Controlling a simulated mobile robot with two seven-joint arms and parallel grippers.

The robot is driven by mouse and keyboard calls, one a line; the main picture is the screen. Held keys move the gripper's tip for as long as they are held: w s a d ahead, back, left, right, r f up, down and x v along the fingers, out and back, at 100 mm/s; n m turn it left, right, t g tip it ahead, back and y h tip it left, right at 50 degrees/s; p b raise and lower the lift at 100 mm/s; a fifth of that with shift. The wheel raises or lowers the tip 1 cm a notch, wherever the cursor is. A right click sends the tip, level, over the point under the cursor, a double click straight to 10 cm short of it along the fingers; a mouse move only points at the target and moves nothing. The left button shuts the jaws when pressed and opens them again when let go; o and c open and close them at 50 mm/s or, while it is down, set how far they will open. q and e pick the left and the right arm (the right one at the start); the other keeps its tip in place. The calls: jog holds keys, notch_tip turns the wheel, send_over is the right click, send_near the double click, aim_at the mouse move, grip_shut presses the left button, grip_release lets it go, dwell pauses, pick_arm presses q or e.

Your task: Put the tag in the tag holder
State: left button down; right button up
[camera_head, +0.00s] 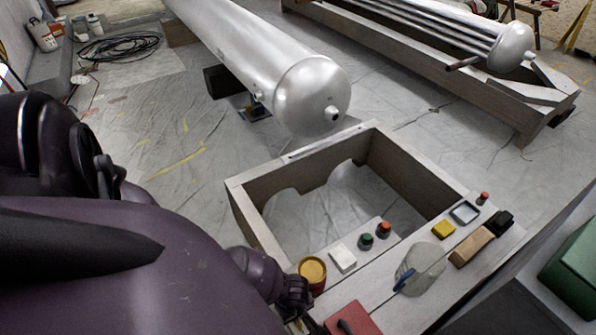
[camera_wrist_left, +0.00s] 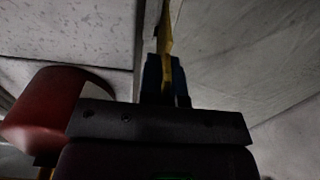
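In the left wrist view, a thin yellow piece (camera_wrist_left: 166,35), seen nearly edge-on and likely the tag, stands between the dark blue fingertips of my left gripper (camera_wrist_left: 166,72). The fingers look closed on it. In the head view, my left wrist (camera_head: 292,292) is low in the picture, beside the yellow-topped cup; its fingertips are hidden there. A small pale-framed rectangle (camera_head: 464,212) lies at the bench's right end; I cannot tell whether it is the tag holder. A pale strip (camera_head: 318,146) runs along the wooden frame's far edge. My right gripper is not in view.
A red cup with yellow contents (camera_head: 312,269) is close to my left wrist. A large metal tank (camera_head: 290,85) lies behind.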

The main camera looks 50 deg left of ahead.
pick_arm(q)
jog(key=f, duration=0.1)
jog(key=f+b, duration=0.1)
jog(key=f, duration=0.1)
jog(key=shift+s+f+b, duration=0.25)
jog(key=shift+f+b, duration=0.1)
jog(key=shift+w+f, duration=0.1)
jog(key=shift+f, duration=0.2)
jog(key=shift+w+r, duration=0.2)
jog(key=shift+f, duration=0.25)
jog(key=c, duration=1.6)
grip_release()
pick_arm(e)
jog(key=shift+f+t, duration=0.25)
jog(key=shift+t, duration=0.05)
pick_arm(q)
jog(key=shift+r, duration=0.2)
